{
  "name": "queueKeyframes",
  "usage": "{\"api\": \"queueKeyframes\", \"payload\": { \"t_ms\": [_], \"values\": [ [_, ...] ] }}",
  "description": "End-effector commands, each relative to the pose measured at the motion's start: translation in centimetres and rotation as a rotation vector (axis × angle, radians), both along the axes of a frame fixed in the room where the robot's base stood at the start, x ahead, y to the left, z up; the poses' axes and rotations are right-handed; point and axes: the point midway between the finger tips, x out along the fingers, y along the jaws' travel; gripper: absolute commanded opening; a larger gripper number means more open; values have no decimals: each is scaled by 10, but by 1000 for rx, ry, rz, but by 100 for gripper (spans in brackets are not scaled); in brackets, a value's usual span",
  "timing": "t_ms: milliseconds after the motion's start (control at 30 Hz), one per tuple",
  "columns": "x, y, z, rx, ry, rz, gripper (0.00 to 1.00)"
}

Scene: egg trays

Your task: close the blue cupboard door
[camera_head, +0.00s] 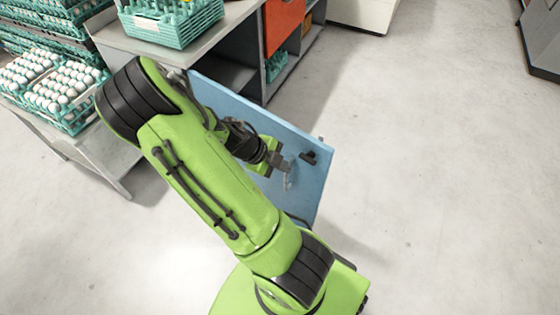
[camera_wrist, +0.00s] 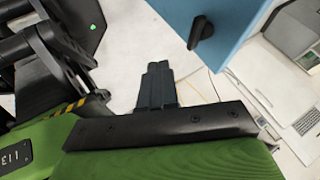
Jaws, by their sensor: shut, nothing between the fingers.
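The blue cupboard door (camera_head: 312,186) stands open, swung out from the grey cupboard (camera_head: 240,50) into the room. Its dark handle (camera_head: 309,157) is near the door's free edge. In the wrist view the door (camera_wrist: 232,22) fills the upper right, with the black handle (camera_wrist: 201,32) on its face. My gripper (camera_head: 287,167) is in front of the door, left of the handle. In the wrist view its fingers (camera_wrist: 157,84) are together and empty, with the handle beyond them to the upper right. I cannot tell whether the gripper touches the door. My arm hides the door's lower left part.
A teal egg crate (camera_head: 172,24) stands on the cupboard top. Trays of white eggs (camera_head: 50,85) are on a table at left. An orange door (camera_head: 284,22) is farther along the cupboard. The floor (camera_head: 430,170) to the right is clear.

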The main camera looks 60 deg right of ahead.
Motion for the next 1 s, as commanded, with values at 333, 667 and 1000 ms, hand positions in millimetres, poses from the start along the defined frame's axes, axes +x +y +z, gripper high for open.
{"api": "queueKeyframes", "payload": {
  "t_ms": [333,667,1000],
  "values": [
    [-21,-45,-41,-1,-2,-2,0],
    [-21,-63,-40,2,0,3,0],
    [-23,-70,-41,1,-2,14,0]
  ]
}}
